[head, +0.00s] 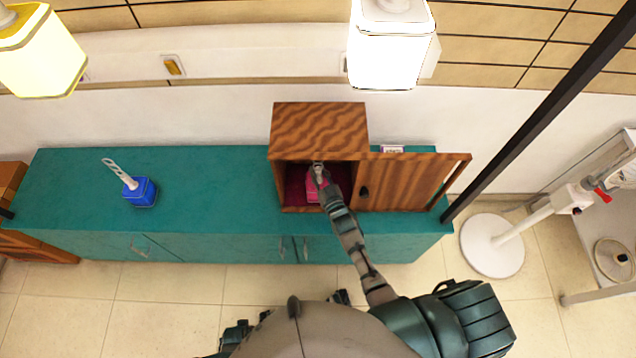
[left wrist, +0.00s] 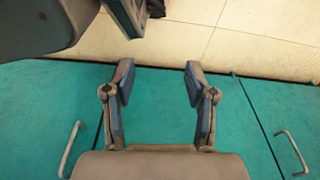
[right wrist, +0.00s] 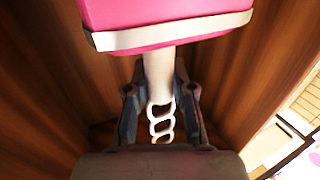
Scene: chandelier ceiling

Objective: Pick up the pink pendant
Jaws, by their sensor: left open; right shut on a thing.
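The pink pendant (head: 313,190) is inside the wooden cabinet (head: 318,125) on the teal counter. In the right wrist view the pink shade (right wrist: 165,22) has a pale rim and a white stem (right wrist: 159,75) with a chain of loops. My right gripper (head: 320,175) reaches into the cabinet through its open front. In the right wrist view it (right wrist: 160,95) is shut on the stem, with the shade beyond the fingertips. My left gripper (left wrist: 158,80) is open and empty, in front of the teal cupboard doors.
The cabinet door (head: 405,182) stands open to the right. A blue pendant (head: 140,190) is on the counter (head: 215,190) at left. A yellow lamp (head: 40,50) and a white lamp (head: 390,45) hang above. A black pole (head: 545,105) slants at right, near a white round base (head: 492,246).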

